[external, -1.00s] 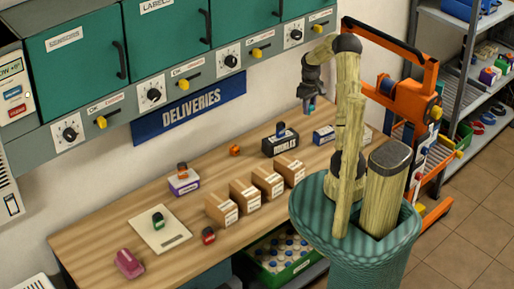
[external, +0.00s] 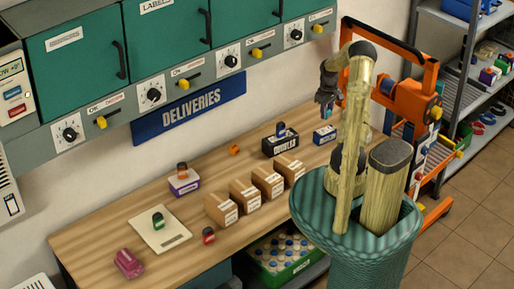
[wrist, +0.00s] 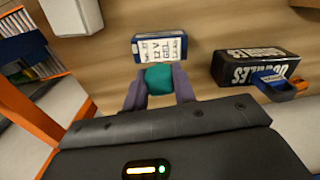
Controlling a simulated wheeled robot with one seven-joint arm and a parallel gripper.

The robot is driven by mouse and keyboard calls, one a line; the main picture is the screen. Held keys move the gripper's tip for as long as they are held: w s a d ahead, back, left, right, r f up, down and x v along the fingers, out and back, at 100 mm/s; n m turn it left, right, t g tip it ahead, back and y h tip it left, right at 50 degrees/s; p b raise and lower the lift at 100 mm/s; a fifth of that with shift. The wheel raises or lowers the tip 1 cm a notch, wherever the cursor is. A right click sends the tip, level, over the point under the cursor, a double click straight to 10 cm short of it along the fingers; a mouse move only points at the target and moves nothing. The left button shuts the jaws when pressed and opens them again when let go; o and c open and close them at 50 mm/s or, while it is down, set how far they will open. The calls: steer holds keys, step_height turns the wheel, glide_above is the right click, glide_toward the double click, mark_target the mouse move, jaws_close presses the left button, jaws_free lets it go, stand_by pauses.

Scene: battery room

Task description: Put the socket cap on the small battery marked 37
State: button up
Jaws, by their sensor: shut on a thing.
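My gripper (wrist: 159,84) is shut on a teal piece, apparently the socket cap (wrist: 159,78). In the external view my gripper (external: 326,103) hangs above the far right part of the bench. A small blue-and-white battery (wrist: 165,47) with a printed label lies just beyond the fingertips in the wrist view. The cap looks apart from it. This battery also shows in the external view (external: 324,135), below my gripper. I cannot read a 37 on any battery. Part of the bench's right end is hidden behind my arm.
A black GOGGLES box (external: 281,145) with a blue item on it stands left of the battery. Several cardboard boxes (external: 246,196) line the front edge. A purple-and-white block (external: 184,184) and a cream tray (external: 143,236) are further left. An orange frame (external: 410,95) stands right.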

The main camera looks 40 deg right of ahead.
mark_target(325, 131)
steer(key=shift+f, duration=0.95)
steer(key=shift+f+p, duration=0.7)
steer(key=shift+f, duration=1.2)
steer(key=shift+f, duration=0.15)
steer(key=o, duration=0.9)
steer(key=shift+o, duration=0.2)
step_height(325, 131, up, 12)
steer(key=b, duration=0.3)
steer(key=shift+r+b, duration=0.2)
steer(key=shift+b, duration=0.2)
